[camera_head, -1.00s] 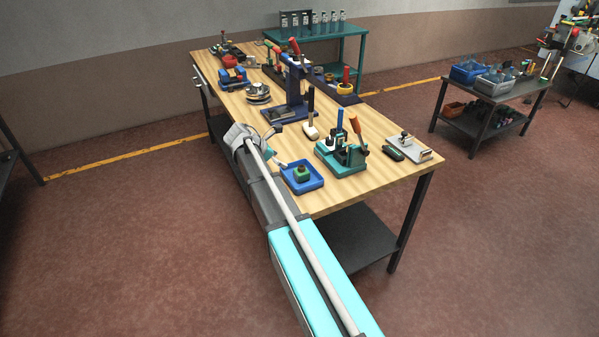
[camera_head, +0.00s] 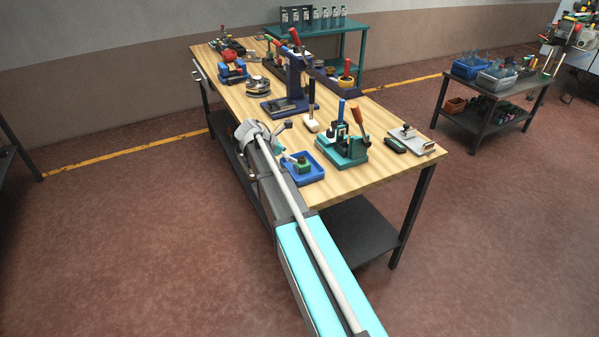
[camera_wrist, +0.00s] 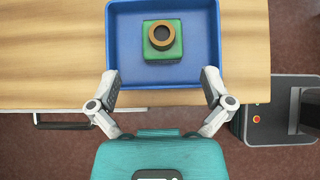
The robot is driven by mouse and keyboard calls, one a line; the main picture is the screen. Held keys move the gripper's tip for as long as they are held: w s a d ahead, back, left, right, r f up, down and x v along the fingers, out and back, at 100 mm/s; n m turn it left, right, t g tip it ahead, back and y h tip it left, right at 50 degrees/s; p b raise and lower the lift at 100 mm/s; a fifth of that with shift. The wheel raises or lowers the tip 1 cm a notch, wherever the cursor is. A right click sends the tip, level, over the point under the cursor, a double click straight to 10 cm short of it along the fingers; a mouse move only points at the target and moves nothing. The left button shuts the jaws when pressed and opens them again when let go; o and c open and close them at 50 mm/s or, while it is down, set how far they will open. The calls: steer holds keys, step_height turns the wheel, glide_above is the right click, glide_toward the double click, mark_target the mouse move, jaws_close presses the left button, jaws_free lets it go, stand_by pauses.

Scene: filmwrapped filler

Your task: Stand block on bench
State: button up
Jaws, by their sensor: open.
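The block (camera_wrist: 162,52) is green with a brown ring on its top face. It stands in the blue tray (camera_wrist: 200,79) on the wooden bench (camera_wrist: 262,45), seen from above in the wrist view. In the head view the block (camera_head: 302,164) and tray (camera_head: 315,174) are at the bench's near edge. My gripper (camera_wrist: 160,80) is open and empty, its fingers apart at the tray's near side and short of the block. In the head view my gripper's fingers are partly hidden behind my arm, beside the tray.
A teal fixture (camera_head: 343,148) with blue and orange handles stands right of the tray. A mallet (camera_head: 312,122) stands behind it. A dark press (camera_head: 292,92) is farther back. A low cart (camera_head: 490,95) stands apart at right.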

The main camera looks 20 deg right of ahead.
mark_target(301, 163)
steer(key=shift+b+x, duration=1.1)
steer(key=shift+x, duration=0.85)
steer(key=shift+f, duration=0.1)
steer(key=b+x, duration=0.2)
steer(key=x, duration=0.1)
steer(key=shift+s+a, duration=0.1)
steer(key=shift+s, duration=0.05)
steer(key=shift+b+x, duration=0.9)
steer(key=shift+x, duration=0.25)
steer(key=c, duration=1.3)
